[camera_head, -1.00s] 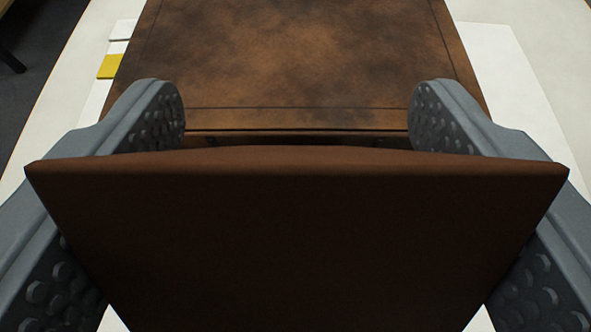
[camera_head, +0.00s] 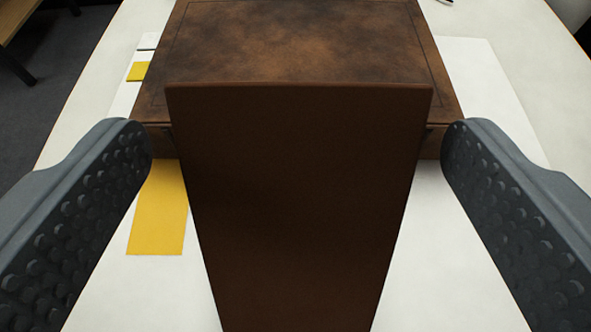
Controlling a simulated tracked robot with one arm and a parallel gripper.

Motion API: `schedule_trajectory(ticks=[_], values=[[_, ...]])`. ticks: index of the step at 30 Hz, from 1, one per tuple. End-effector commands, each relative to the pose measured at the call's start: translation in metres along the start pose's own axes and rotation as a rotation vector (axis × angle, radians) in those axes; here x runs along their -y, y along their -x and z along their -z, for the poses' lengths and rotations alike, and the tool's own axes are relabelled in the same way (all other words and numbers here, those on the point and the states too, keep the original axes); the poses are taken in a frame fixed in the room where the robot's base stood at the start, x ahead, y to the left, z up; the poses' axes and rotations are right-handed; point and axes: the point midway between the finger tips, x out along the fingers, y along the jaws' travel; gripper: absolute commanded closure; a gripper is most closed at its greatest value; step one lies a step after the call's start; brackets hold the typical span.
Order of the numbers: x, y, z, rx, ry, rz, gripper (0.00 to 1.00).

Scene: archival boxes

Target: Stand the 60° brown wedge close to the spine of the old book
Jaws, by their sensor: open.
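The brown wedge (camera_head: 300,200) fills the middle of the view, its broad dark face toward me. It stands in front of the old book (camera_head: 290,45), a mottled brown leather volume lying flat. The wedge hides the middle of the book's near edge; whether the two touch cannot be told. My gripper (camera_head: 296,145) is open, with one grey studded finger on each side of the wedge and a clear gap between each finger and the wedge.
A yellow strip (camera_head: 157,215) lies on the white surface left of the wedge. A small yellow patch (camera_head: 138,71) and a pale one (camera_head: 149,41) sit by the book's left edge. White sheet (camera_head: 490,95) shows right of the book. Dark floor lies at the far left.

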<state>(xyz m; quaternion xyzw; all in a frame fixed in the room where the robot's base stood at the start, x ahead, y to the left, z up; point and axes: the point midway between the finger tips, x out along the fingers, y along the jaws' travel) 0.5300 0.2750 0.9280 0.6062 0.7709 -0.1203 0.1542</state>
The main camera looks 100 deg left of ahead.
Motion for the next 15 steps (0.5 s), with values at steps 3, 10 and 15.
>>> schedule_trajectory(ticks=[3,10,15], values=[[-0.002,0.028,0.001,0.001,0.0,-0.01,0.15],[-0.001,0.062,0.0,0.0,-0.001,-0.006,0.15],[-0.001,0.073,0.0,0.0,0.0,-0.002,0.15]])
